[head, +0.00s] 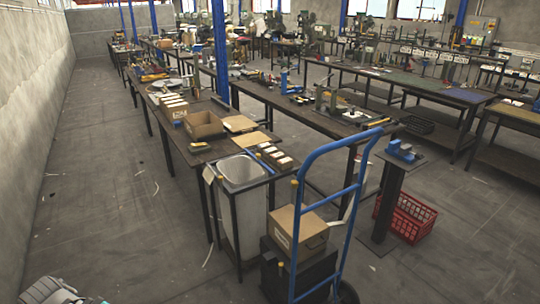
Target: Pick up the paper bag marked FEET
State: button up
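No lettering reading FEET can be made out in the head view. Two flat tan paper pieces, which may be paper bags, lie on the near bench: one (240,123) right of an open cardboard box, the other (256,138) nearer, behind the metal sink. I cannot tell whether either is marked. A grey and white part at the bottom left corner seems to belong to my arm. My gripper's fingers do not show.
The near bench (190,150) carries the open cardboard box (204,124) and small boxes. A metal sink (241,170) stands at its end. A blue hand truck (344,190) holding a carton (297,232) and a red crate (405,216) stand nearer. The left aisle floor (110,200) is clear.

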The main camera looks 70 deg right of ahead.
aim_at(267, 152)
jog(key=u, duration=0.15)
jog(key=i, duration=2.05)
jog(key=z, duration=2.7)
